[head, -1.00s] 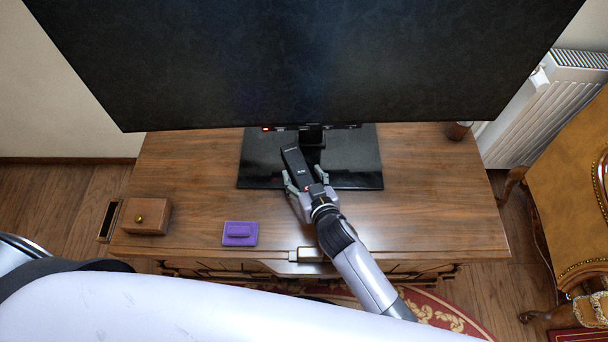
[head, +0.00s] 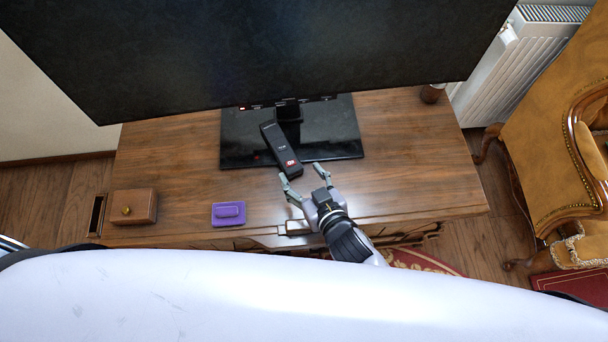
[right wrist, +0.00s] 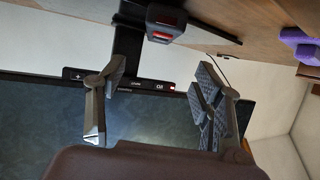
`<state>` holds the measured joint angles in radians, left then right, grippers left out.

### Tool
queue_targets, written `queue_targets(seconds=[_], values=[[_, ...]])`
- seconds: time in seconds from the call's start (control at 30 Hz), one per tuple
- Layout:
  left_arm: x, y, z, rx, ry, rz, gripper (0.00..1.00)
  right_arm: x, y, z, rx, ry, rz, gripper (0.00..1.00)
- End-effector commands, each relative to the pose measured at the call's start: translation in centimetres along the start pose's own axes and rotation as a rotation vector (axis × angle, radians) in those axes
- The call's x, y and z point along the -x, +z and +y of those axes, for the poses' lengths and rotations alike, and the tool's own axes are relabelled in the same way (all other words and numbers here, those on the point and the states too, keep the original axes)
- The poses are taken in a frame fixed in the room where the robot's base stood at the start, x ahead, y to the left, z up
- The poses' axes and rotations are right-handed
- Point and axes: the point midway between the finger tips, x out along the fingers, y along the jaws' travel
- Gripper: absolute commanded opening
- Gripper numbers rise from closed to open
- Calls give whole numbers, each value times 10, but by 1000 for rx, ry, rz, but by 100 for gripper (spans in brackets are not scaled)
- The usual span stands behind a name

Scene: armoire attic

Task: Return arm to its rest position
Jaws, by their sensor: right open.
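My right gripper (head: 304,180) is open and empty, just above the front part of the wooden cabinet top. Its two fingers point toward a black remote (head: 279,148) and are apart from it. The remote lies tilted across the black glossy TV base (head: 340,148), its near end reaching the base's front edge. In the right wrist view, both fingers (right wrist: 158,100) are spread with nothing between them, and the remote's end (right wrist: 166,20) shows beyond them. My left gripper is not in view.
A large TV (head: 270,50) stands over the back of the cabinet (head: 420,165). A wooden box (head: 134,206) and a purple object (head: 228,213) sit at the left front. A radiator (head: 505,65) and an ornate chair (head: 550,140) are on the right.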

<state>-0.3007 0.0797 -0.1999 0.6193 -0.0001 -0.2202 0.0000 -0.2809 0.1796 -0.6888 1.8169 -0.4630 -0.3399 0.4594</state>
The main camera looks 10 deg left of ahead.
Motion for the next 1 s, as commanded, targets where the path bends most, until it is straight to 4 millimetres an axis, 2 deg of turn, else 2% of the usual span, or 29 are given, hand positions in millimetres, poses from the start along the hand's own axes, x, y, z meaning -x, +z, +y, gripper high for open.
queue_targets(seconds=[0.13,0.7,0.77,0.87,0.97,1.0], values=[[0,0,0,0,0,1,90,5,0,0,0,0,-1,61],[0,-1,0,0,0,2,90,6,0,4,-4,11,-8,61],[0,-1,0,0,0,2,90,8,0,13,-14,37,-29,61],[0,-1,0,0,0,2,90,21,5,43,-48,120,-109,61],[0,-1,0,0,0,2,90,49,16,84,-103,223,-247,61],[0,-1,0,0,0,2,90,64,22,97,-126,257,-310,61]])
